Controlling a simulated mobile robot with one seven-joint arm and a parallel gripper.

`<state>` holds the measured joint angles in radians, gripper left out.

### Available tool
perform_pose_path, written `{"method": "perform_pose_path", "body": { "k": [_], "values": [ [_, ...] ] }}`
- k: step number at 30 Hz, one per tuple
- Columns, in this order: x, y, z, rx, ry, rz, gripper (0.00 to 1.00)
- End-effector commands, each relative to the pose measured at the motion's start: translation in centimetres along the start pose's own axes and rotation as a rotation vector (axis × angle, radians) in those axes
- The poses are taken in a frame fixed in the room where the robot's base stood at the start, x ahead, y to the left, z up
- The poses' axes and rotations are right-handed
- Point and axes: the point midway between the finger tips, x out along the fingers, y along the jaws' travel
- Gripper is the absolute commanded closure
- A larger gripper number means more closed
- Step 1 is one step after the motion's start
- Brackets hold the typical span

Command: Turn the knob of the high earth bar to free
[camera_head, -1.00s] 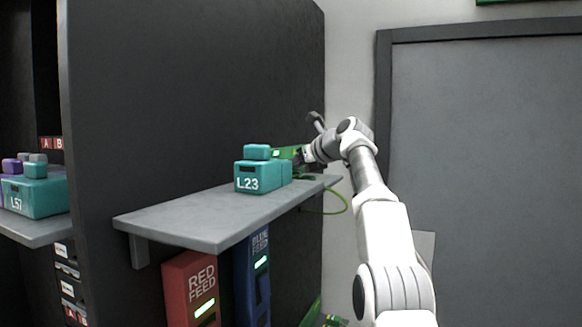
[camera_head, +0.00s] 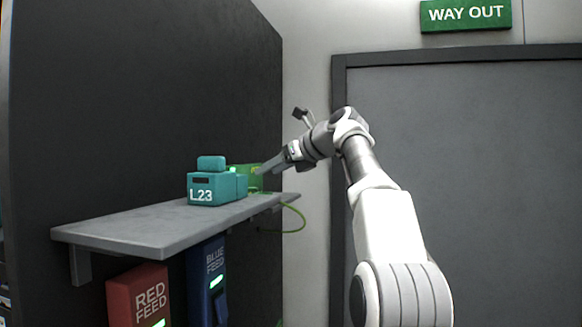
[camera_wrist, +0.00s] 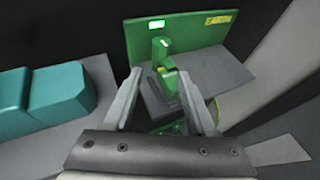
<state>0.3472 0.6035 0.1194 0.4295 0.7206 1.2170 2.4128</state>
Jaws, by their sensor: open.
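The high earth bar (camera_wrist: 200,45) is a green panel with a small lit window and a yellow EARTH label in the wrist view. Its green knob (camera_wrist: 158,52) stands out from the front, a narrow handle near the panel's left part. My gripper (camera_wrist: 158,74) is open, with one finger on each side of the knob's line; I cannot tell whether either touches it. In the head view the green bar (camera_head: 255,178) sits at the shelf's far end, partly hidden behind my gripper (camera_head: 264,168) and a teal box.
A teal box marked L23 (camera_head: 214,190) stands on the grey shelf (camera_head: 140,228), left of the bar. Red feed (camera_head: 138,298) and blue feed (camera_head: 208,280) units are below. A green cable (camera_head: 298,214) loops off the shelf end. A grey door (camera_head: 460,160) is at right.

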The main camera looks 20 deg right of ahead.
Motion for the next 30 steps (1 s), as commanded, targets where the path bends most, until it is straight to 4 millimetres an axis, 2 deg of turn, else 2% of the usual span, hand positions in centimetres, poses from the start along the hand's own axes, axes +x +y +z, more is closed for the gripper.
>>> {"method": "perform_pose_path", "body": {
  "k": [3, 10, 15, 30],
  "values": [
    [-2.9, -0.1, 0.0, 0.001, -0.001, -0.003, 0.43],
    [-6.1, 0.0, 0.0, 0.0, -0.001, 0.0, 0.43],
    [-6.8, 0.1, 0.0, 0.0, 0.0, 0.002, 0.43],
    [-6.8, 0.1, 0.1, 0.0, 0.0, 0.001, 0.43]
  ]
}}
